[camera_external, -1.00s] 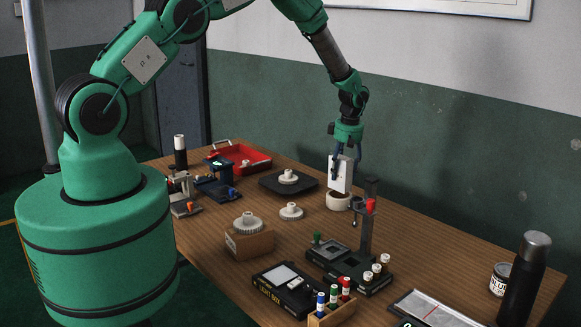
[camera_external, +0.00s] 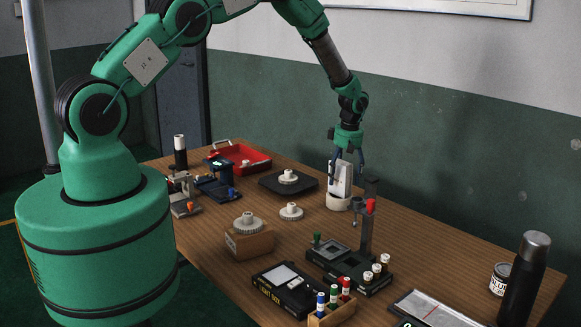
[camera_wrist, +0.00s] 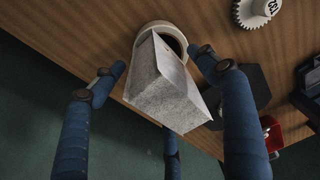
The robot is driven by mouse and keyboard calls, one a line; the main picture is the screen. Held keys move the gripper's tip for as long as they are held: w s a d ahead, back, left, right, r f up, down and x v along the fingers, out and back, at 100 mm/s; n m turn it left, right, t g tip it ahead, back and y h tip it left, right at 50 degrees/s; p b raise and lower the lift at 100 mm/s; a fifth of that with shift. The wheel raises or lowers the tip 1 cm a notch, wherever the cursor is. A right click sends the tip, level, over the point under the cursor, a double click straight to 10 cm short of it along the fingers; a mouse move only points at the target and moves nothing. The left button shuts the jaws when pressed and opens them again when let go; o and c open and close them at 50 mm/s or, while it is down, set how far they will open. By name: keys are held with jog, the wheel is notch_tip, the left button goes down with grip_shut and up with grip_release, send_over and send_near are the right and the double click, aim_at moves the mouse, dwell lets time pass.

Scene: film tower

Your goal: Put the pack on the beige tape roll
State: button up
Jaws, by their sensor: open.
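The pack is a pale white-grey box (camera_external: 341,179). It stands on the beige tape roll (camera_external: 337,202) near the table's far edge. In the wrist view the pack (camera_wrist: 168,90) leans over the roll's rim, and the roll (camera_wrist: 149,31) shows behind it with part of its dark hole visible. My gripper (camera_external: 347,160) is just above and around the pack's upper part. In the wrist view my blue fingers (camera_wrist: 158,72) are spread, with gaps on both sides of the pack. The pack's lower end is partly hidden.
A black stand with a post (camera_external: 367,220) rises close to the roll's right. A white gear (camera_external: 291,211) and a dark plate (camera_external: 265,184) lie to the left. A light box (camera_external: 287,289), marker rack (camera_external: 333,314), tin (camera_external: 500,279) and flask (camera_external: 525,278) stand toward the front and right.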

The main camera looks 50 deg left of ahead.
jog(key=shift+r, duration=0.15)
jog(key=r, duration=0.4)
jog(key=d+r, duration=0.1)
jog(key=r, duration=0.7)
jog(key=shift+d, duration=0.2)
dwell(0.5)
jog(key=shift+r, duration=0.3)
jog(key=s+r+m+t, duration=0.1)
jog(key=s+r+m, duration=0.2)
jog(key=s+r, duration=0.6)
jog(key=s+d+r+m+t, duration=0.15)
jog(key=s+r, duration=0.25)
jog(key=r, duration=0.9)
jog(key=s+a+r+m, duration=0.1)
jog(key=s+r+m, duration=0.3)
jog(key=s+r, duration=0.5)
jog(key=s+d+r+m+t+h, duration=0.15)
jog(key=s+r+m, duration=0.25)
jog(key=s+r, duration=0.8)
jog(key=s+f+m+t, duration=0.1)
jog(key=s+m, duration=0.4)
jog(key=s, duration=1.4)
jog(key=shift+s+d+f+t, duration=0.15)
jog(key=shift+d+f+t, duration=0.15)
jog(key=shift+f, duration=0.55)
